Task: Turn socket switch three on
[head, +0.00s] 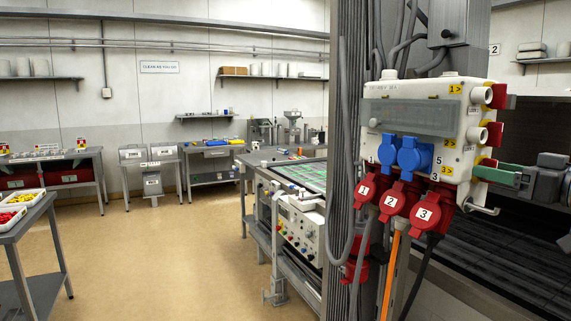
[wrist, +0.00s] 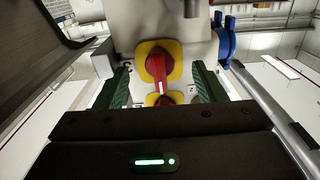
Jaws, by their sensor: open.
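The white socket box (head: 412,92) hangs on a grey column in the right of the head view. Red rotary switches on yellow plates sit on its right side: an upper one (head: 499,96), a middle one (head: 494,133) and the lowest, switch three (head: 487,162), partly hidden by my gripper (head: 484,173). In the wrist view switch three (wrist: 157,64) shows its red handle pointing up and down the picture. My gripper (wrist: 162,82) is open, its green fingers either side of the handle, with gaps visible. Another switch (wrist: 163,99) shows below, partly hidden.
Blue sockets (head: 413,157) and red sockets (head: 398,198) project from the box's front and underside. Cables run down the column. Dark slatted equipment (head: 530,245) stands behind on the right.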

